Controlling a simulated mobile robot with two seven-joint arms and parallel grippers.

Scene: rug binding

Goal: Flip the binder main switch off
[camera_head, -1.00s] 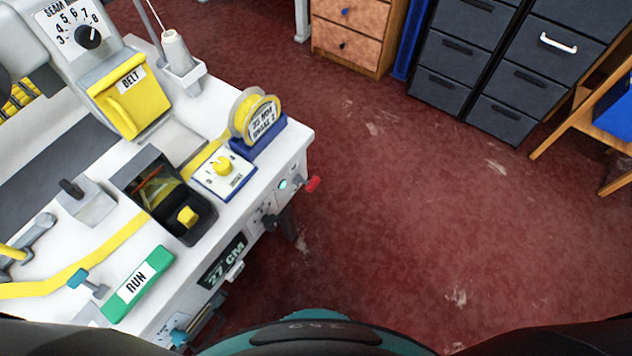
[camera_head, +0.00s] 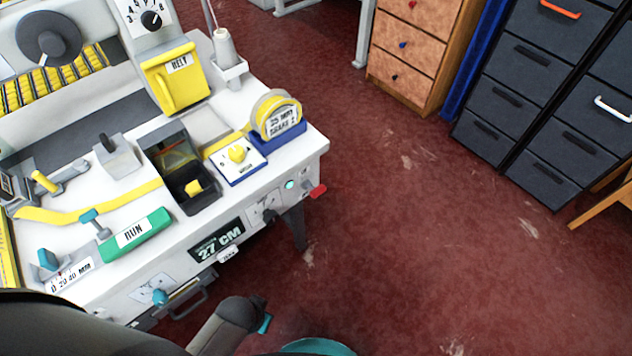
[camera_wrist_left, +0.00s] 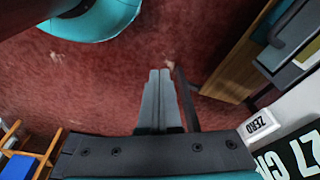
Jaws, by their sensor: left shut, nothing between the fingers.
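The binder (camera_head: 110,262) stands on the left in the head view. On its front right end are a white plate with a small dark lever or knob (camera_head: 269,214), a lit teal lamp (camera_head: 290,184) and a red knob (camera_head: 317,191). I cannot tell for certain which is the main switch, or its position. My left gripper shows in the left wrist view (camera_wrist_left: 158,78), shut and empty, with its fingers over the floor. The display reading 27 CM (camera_wrist_left: 300,155) and the ZERO button (camera_wrist_left: 258,125) lie to its right, apart from it. My right gripper is not in view.
A wooden drawer unit (camera_head: 415,50) and dark cabinets (camera_head: 530,100) stand behind. Red floor (camera_head: 430,240) is clear on the right.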

